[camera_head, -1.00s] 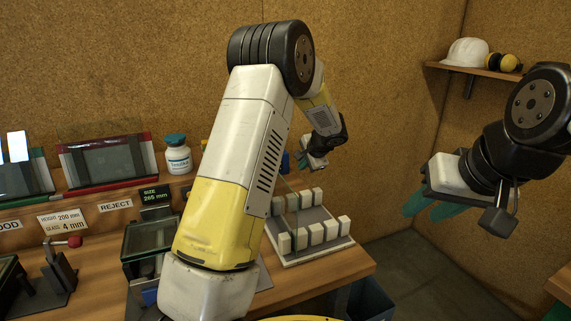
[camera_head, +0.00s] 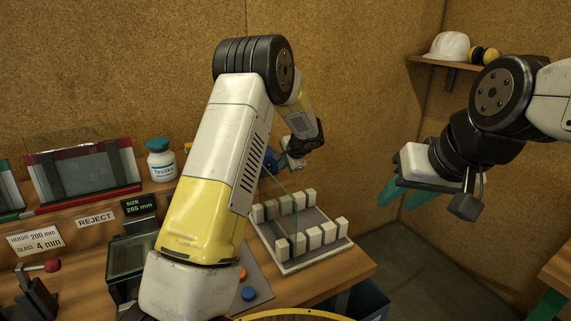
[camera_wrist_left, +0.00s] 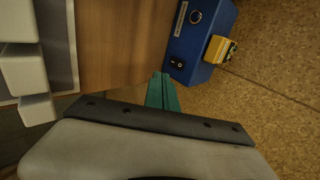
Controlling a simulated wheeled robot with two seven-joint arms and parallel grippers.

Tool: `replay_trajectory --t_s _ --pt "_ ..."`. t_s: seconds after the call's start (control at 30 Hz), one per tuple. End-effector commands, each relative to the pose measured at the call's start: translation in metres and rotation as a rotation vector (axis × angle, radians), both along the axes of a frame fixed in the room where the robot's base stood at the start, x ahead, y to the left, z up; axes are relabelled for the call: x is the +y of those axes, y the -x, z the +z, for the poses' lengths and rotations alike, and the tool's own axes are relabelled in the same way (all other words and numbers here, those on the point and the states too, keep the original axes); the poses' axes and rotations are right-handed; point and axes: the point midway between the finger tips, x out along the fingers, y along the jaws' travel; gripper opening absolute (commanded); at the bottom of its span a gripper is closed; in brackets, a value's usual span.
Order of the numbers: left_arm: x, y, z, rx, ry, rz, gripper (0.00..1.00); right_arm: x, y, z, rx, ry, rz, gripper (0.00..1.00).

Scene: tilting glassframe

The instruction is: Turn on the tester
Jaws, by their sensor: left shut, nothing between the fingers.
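The tester is a blue box (camera_wrist_left: 200,38) at the top of the left wrist view, with a dark rocker switch (camera_wrist_left: 177,64), a round dial (camera_wrist_left: 196,17) and a label on its face. A yellow piece (camera_wrist_left: 221,50) sits at its right side. In the head view only a bit of blue (camera_head: 270,159) shows behind my left arm. My left gripper (camera_wrist_left: 162,82) is shut and empty, its teal fingertips just below the box's switch corner; I cannot tell whether they touch. It also shows in the head view (camera_head: 287,165). My right gripper (camera_head: 403,195) hangs open and empty at the right.
A rack of white blocks (camera_head: 300,235) stands on the table's right part, close to my left forearm. A white jar (camera_head: 160,160) and a framed glass (camera_head: 85,172) stand on the back ledge. Orange and blue buttons lie beside my left arm.

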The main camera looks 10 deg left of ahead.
Motion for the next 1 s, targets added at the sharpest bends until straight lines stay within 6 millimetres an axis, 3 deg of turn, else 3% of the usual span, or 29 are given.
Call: replay_trajectory --t_s 0.4,0.67,1.0 --pt "0.034 -0.049 -0.065 0.003 -0.001 0.001 0.00 0.000 0.000 0.000 0.000 0.000 0.000 0.36" --pt "0.052 -0.076 -0.066 -0.001 0.001 0.001 0.00 0.000 0.000 0.000 0.000 0.000 0.000 0.36" --pt "0.054 -0.080 -0.066 0.000 -0.001 -0.001 0.00 0.000 0.000 0.000 0.000 0.000 0.000 0.36"
